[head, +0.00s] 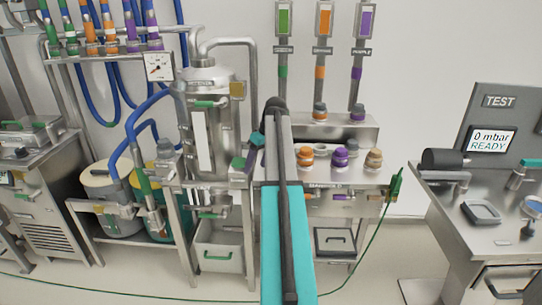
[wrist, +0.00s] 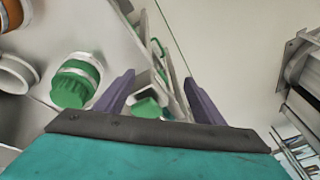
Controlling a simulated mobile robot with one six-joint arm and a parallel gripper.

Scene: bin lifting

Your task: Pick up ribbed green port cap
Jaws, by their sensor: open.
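The ribbed green port cap (wrist: 72,85) shows in the wrist view at left, with a pale ring and an orange-brown part behind it. My gripper (wrist: 160,88) has its two dark purple fingers apart. The cap lies to the left of the left finger, outside the gap between the fingers. A smaller green part (wrist: 147,108) shows between the fingers, farther off. In the head view my arm covers the left part of the bench top, and I cannot clearly make out the green cap there.
A steel vessel (head: 210,110) stands left of my arm.

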